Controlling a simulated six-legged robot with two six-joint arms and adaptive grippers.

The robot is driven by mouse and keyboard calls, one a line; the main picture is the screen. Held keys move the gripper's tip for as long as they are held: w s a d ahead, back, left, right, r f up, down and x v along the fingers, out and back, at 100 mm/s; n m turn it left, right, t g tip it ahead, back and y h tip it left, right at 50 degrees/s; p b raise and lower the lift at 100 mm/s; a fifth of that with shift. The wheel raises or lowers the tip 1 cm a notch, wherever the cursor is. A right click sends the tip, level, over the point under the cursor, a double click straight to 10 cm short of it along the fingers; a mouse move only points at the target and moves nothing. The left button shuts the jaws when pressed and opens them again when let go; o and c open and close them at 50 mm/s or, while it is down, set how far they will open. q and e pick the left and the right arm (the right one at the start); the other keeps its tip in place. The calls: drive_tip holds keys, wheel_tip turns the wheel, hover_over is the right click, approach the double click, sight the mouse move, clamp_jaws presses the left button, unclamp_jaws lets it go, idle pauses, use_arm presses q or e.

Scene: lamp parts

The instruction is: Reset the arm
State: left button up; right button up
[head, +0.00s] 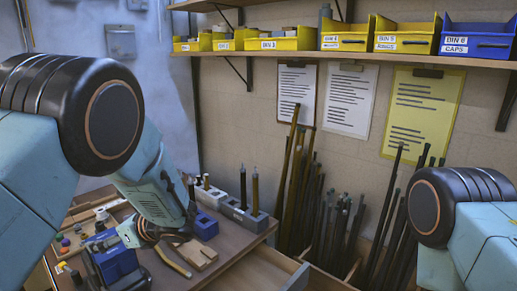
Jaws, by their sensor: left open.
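My left arm comes in from the left, bends at its dark round joint and reaches down to the bench. My left gripper (176,238) is open, low over the bench top, close to a light wooden piece (197,254) and a blue block (205,227). Whether it touches either is hard to tell. I see nothing held in it. My right arm's dark joint shows at the right edge, but its gripper is out of the picture.
A blue vise-like tool (112,262) stands at the bench's left front. A grey holder (243,214) carries upright dark rods. Long rods (300,200) lean against the wall beyond the bench. Yellow bins (345,36) and a blue bin (480,40) line the shelf above.

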sight(118, 252)
use_arm(q)
wheel_tip(118, 252, down, 4)
drive_tip(key=shift+s+f, duration=0.15)
drive_tip(key=shift+f, duration=0.35)
drive_tip(key=shift+w+a, duration=0.1)
drive_tip(key=shift+w, duration=0.25)
drive_tip(key=shift+s+r, duration=0.1)
drive_tip(key=shift+s, duration=0.05)
